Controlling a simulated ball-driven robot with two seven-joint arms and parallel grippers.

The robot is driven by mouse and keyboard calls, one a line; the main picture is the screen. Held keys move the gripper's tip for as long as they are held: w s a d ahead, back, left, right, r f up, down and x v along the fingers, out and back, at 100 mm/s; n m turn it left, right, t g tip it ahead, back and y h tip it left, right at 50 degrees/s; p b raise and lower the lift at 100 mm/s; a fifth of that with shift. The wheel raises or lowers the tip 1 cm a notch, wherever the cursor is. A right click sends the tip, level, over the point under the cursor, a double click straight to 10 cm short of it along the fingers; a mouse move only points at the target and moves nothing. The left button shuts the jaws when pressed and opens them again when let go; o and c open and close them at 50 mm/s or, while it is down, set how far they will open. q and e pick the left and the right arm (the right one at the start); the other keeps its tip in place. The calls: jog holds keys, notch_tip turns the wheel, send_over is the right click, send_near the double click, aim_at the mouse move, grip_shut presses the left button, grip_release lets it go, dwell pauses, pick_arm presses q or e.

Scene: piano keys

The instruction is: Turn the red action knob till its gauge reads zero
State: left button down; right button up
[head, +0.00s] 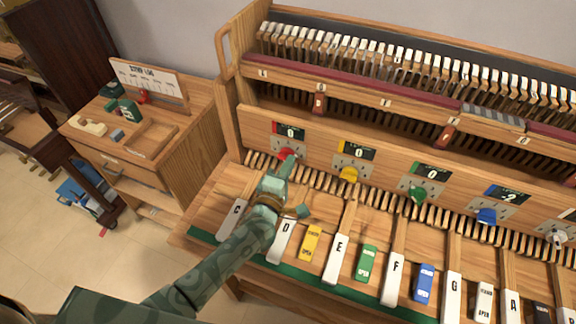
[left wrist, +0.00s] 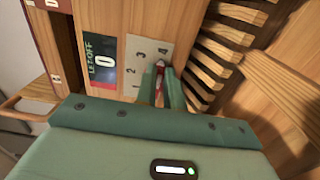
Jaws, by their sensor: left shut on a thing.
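The red knob (head: 286,154) sits on the wooden front rail at the left end of the row of knobs. Its gauge (head: 290,132) above reads 0; in the left wrist view the gauge (left wrist: 104,61) also reads 0, beside the label LET-OFF. My left gripper (head: 289,160) reaches up to the red knob and is shut on it. In the left wrist view, the green fingers (left wrist: 165,88) close around the knob, with only a sliver of red (left wrist: 159,80) showing between them. My right gripper is not in view.
Yellow (head: 348,174), green (head: 418,194) and blue (head: 487,216) knobs stand to the right, with gauges reading 0, 0 and -2. Lettered keys (head: 337,258) and coloured blocks lie below. A side bench (head: 190,139) stands at left.

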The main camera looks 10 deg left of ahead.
pick_arm(q)
jog(key=shift+f, duration=0.1)
jog(key=c, duration=1.5)
grip_release()
jog(key=s+a+p, duration=0.1)
jog(key=s+a, duration=0.2)
jog(key=s, duration=1.3)
